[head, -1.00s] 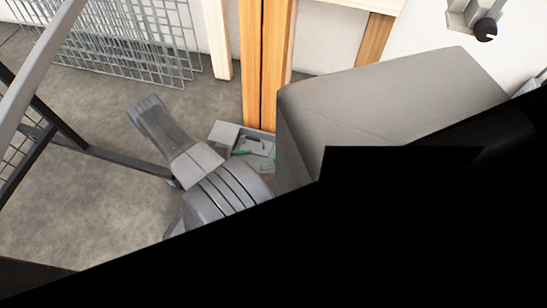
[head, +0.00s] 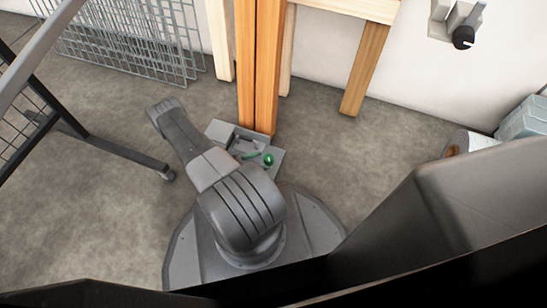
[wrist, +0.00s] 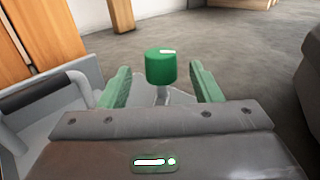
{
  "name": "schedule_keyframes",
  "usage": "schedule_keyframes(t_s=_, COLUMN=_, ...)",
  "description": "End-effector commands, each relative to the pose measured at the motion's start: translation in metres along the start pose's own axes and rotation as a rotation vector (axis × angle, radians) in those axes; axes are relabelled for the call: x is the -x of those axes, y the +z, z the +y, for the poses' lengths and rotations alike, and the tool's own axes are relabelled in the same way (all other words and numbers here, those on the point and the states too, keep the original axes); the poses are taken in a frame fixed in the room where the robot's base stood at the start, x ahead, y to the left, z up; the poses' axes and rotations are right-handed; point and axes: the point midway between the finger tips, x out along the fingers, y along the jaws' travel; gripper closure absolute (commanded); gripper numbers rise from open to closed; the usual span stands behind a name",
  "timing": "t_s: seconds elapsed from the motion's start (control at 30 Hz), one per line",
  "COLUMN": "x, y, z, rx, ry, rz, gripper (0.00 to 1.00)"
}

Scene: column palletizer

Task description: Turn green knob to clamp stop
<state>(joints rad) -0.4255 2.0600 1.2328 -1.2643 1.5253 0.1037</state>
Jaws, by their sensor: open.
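The green knob (wrist: 160,67) stands upright on a short metal stem in the wrist view. It appears between the two green fingers of my gripper (wrist: 158,88), with a gap on each side. My gripper is open and holds nothing. In the head view the green knob (head: 268,160) sits on the right part of a grey fixture (head: 216,130) on the floor, at the foot of wooden posts. My gripper is mostly hidden in the head view. The clamp stop itself cannot be made out clearly.
Wooden posts (head: 258,70) rise right behind the fixture. A dark metal frame on a caster (head: 130,156) stands to the left, with wire mesh panels (head: 125,35) behind it. A white roll (head: 468,143) and a pale bin (head: 525,118) stand at right. Grey floor is free between.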

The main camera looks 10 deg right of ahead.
Motion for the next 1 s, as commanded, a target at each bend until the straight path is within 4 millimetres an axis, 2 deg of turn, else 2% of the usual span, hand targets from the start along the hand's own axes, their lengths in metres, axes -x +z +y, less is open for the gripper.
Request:
schedule_keyframes(t_s=0.2, x=-0.032, y=0.0, z=-0.001, rx=0.001, ry=-0.005, rz=0.0, gripper=0.42)
schedule_keyframes(t_s=0.5, x=-0.062, y=0.0, z=-0.001, rx=0.001, ry=-0.003, rz=-0.001, gripper=0.42)
schedule_keyframes(t_s=0.97, x=-0.069, y=0.0, z=-0.001, rx=0.0, ry=-0.001, rz=0.0, gripper=0.42)
schedule_keyframes(t_s=1.0, x=-0.069, y=0.0, z=-0.001, rx=0.0, ry=-0.001, rz=0.0, gripper=0.46)
